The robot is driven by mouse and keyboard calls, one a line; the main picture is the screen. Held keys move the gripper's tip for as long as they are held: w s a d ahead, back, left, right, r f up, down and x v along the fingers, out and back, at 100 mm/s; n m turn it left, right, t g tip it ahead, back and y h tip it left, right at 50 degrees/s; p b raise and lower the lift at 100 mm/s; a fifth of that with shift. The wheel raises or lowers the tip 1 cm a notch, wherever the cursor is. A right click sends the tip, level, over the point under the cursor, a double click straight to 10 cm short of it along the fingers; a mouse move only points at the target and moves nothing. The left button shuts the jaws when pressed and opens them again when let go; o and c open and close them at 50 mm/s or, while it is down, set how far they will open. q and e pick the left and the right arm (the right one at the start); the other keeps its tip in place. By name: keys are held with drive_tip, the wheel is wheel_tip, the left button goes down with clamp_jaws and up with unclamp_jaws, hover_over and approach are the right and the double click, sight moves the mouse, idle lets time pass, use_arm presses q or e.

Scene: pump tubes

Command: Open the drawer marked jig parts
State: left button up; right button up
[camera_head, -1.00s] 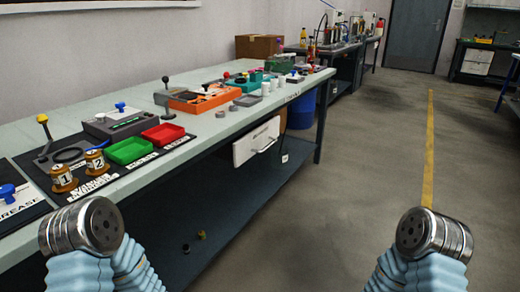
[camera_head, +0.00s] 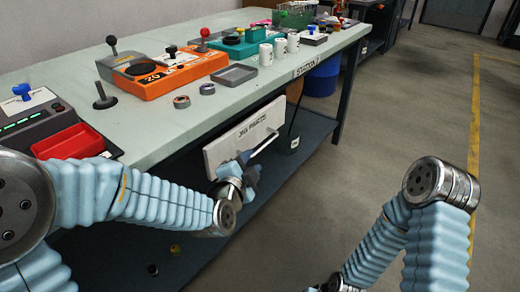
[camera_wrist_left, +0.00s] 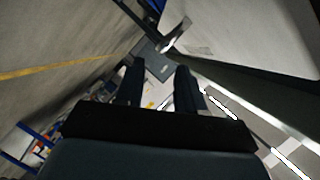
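The drawer (camera_head: 225,148) has a white front marked JIG PARTS and hangs under the bench top. It looks shut. Its bar handle (camera_head: 265,143) sticks out from the right part of the front. My left gripper (camera_head: 248,166) is just below and in front of the handle. In the left wrist view its two dark fingers (camera_wrist_left: 158,80) stand apart with nothing clearly between them. The pale drawer front (camera_wrist_left: 255,38) fills the upper right there, and the handle (camera_wrist_left: 176,36) seems to lie just beyond the fingertips. Whether they touch it I cannot tell. My right gripper is out of view.
The bench (camera_head: 150,125) carries an orange unit (camera_head: 165,78), a red tray (camera_head: 70,143), a grey tray (camera_head: 236,75) and white cups. A blue bin (camera_head: 320,80) stands beneath its far end. The lower shelf (camera_head: 300,140) runs below the drawer. The floor at right is clear.

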sight(258, 153)
use_arm(q)
drive_tip(key=x, duration=0.8)
drive_tip(key=shift+w+f, duration=0.2)
drive_tip(key=shift+w, duration=0.05)
drive_tip(key=shift+c, duration=0.5)
clamp_jaws()
